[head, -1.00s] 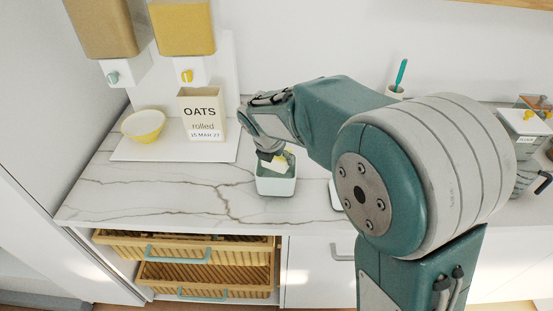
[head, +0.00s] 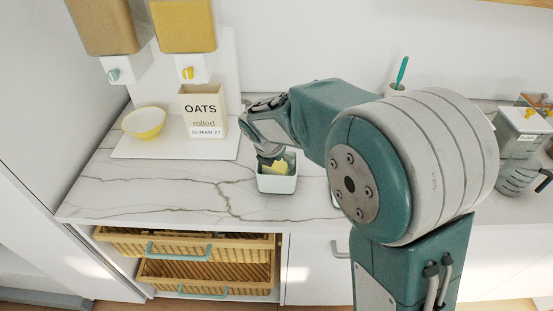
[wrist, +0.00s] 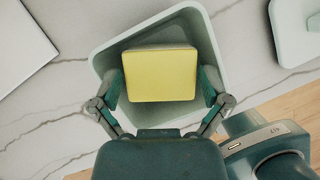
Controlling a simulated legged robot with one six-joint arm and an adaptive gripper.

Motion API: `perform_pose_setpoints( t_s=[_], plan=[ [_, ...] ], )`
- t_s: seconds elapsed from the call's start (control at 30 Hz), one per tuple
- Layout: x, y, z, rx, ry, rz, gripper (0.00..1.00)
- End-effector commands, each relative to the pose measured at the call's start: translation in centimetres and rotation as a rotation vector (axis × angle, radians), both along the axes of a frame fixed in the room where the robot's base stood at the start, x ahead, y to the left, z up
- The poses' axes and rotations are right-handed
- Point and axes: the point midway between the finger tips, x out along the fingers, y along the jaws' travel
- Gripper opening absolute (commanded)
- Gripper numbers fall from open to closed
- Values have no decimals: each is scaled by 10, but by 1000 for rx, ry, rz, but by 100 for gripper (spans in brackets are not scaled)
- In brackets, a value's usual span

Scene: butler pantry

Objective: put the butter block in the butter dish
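The butter block (wrist: 160,74) is a yellow slab inside the pale mint butter dish (wrist: 104,62), seen from above in the wrist view. In the head view the yellow block (head: 284,166) shows just above the near rim of the dish (head: 277,185), which stands on the counter. My gripper (wrist: 162,84) is over the dish with one finger on each side of the block. Narrow gaps seem to show between the fingers and the block, so it looks open. The block's underside and the dish floor beneath it are hidden.
A pale lid-like piece (wrist: 297,30) lies right of the dish. An oats box (head: 203,110) and a yellow bowl (head: 144,123) stand on a white board (head: 165,150) at the left. Two drawers (head: 190,245) are partly open below.

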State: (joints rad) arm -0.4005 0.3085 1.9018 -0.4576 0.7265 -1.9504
Motion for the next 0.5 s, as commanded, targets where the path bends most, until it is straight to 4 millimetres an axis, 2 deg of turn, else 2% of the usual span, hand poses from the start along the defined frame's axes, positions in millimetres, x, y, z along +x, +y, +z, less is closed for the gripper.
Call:
perform_pose_setpoints(
  t_s=[0.33, 0.5],
  plan=[
    [0, 0, 2, 0, -1, 0, 100],
    [-2, 2, 21, 1, -5, 0, 100]
  ],
)
